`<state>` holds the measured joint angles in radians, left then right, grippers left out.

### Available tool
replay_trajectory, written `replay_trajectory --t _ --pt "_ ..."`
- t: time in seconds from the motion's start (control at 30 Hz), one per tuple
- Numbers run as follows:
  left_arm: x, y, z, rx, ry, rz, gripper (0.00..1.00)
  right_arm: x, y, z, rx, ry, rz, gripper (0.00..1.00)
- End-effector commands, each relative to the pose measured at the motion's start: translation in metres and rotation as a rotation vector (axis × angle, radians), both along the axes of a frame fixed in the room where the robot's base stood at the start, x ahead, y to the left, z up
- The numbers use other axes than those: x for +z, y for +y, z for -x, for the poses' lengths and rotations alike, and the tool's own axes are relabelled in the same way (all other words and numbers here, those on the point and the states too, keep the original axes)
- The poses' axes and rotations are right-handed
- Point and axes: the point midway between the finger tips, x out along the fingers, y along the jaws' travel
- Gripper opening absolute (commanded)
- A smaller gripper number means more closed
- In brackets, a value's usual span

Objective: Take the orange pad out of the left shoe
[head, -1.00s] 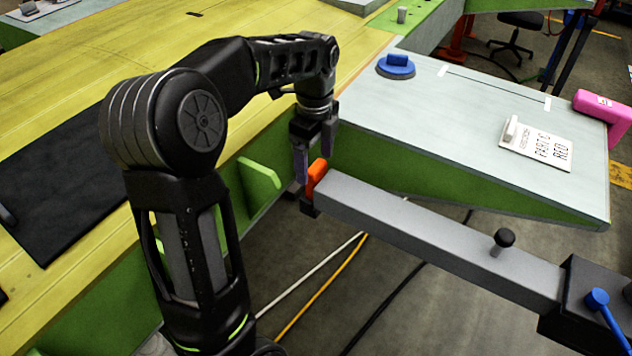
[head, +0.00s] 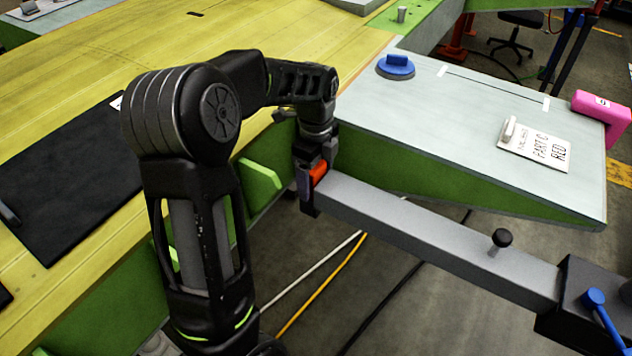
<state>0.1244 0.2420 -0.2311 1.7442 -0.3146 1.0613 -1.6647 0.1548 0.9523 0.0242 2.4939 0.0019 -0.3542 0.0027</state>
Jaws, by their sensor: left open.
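The orange pad (head: 319,173) stands in the dark shoe (head: 310,207) at the left end of a long grey bar. My left gripper (head: 312,180) has come down over the pad with its fingers pointing down. The jaws are open, with the pad between or right beside the fingers; part of the pad is hidden by them. I cannot tell whether a finger touches it. My right gripper is not in view.
The grey bar (head: 430,233) with a black knob (head: 502,238) runs right to a dark block with a blue lever (head: 595,298). A green bracket (head: 260,185) juts from the yellow panel (head: 60,110) at left. A blue puck (head: 396,66) and a card (head: 537,147) lie on the grey surface.

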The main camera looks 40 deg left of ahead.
Motion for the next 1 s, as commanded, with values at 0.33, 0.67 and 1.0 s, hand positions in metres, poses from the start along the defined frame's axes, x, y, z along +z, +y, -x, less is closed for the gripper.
replay_trajectory --t 0.33,0.67,1.0 --pt "0.0005 -0.0001 -0.0002 0.0 0.0 0.0 0.8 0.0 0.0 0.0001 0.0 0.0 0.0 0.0" --pt "0.0005 -0.0001 -0.0001 0.0 0.0 0.0 0.54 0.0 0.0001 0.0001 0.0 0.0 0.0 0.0" --pt "0.0005 -0.0001 -0.0001 0.0 0.0 0.0 0.26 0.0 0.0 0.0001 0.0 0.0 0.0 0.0"
